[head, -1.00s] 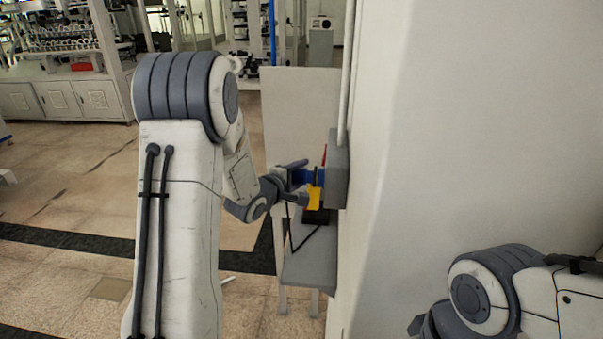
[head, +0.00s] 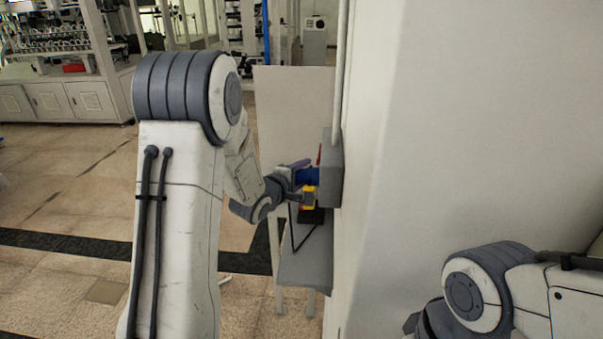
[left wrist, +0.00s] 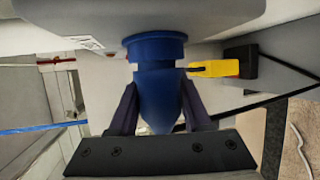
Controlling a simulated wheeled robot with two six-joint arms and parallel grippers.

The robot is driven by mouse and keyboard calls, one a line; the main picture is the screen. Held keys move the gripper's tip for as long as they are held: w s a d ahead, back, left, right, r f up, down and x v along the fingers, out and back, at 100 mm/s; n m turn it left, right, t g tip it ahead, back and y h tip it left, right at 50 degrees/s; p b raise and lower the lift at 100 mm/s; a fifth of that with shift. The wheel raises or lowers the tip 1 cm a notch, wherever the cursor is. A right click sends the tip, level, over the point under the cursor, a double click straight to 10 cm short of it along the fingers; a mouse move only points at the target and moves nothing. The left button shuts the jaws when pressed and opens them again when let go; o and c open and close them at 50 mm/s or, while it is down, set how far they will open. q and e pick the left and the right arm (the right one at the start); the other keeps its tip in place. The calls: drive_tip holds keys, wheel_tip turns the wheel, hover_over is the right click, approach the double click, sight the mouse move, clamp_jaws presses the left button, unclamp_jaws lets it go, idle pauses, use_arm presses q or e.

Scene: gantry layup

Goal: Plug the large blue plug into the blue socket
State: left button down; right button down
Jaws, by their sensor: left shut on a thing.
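The large blue plug (left wrist: 158,98) is between the two dark fingers of my left gripper (left wrist: 158,108), which is shut on it. The plug's front end meets the round blue socket (left wrist: 155,47) in the left wrist view, in line with it. I cannot tell how deep it sits. In the head view the blue plug (head: 306,175) shows beside the grey box (head: 332,172) on the wall, with my left gripper (head: 302,182) around it. The fingers hide part of it. My right gripper is out of view; only that arm shows at the lower right.
A yellow part (left wrist: 215,68) with a black end (left wrist: 241,61) sits right of the socket in the left wrist view. A black cable (left wrist: 290,70) runs near it. Below the box is a grey ledge (head: 305,267). A large white wall (head: 460,130) fills the right side.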

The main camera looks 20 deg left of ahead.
sight(297, 178)
use_arm(q)
drive_tip(key=shift+d, duration=0.3)
drive_tip(key=shift+c, duration=1.4)
unclamp_jaws()
drive_tip(key=shift+w+d, duration=0.1)
drive_tip(key=shift+s+a+b, duration=0.2)
drive_tip(key=shift+s+b, duration=0.15)
drive_tip(key=shift+s, duration=0.15)
drive_tip(key=b+v, duration=0.3)
drive_tip(key=v, duration=0.6)
drive_tip(key=shift+s+r, duration=0.15)
drive_tip(key=shift+s, duration=0.1)
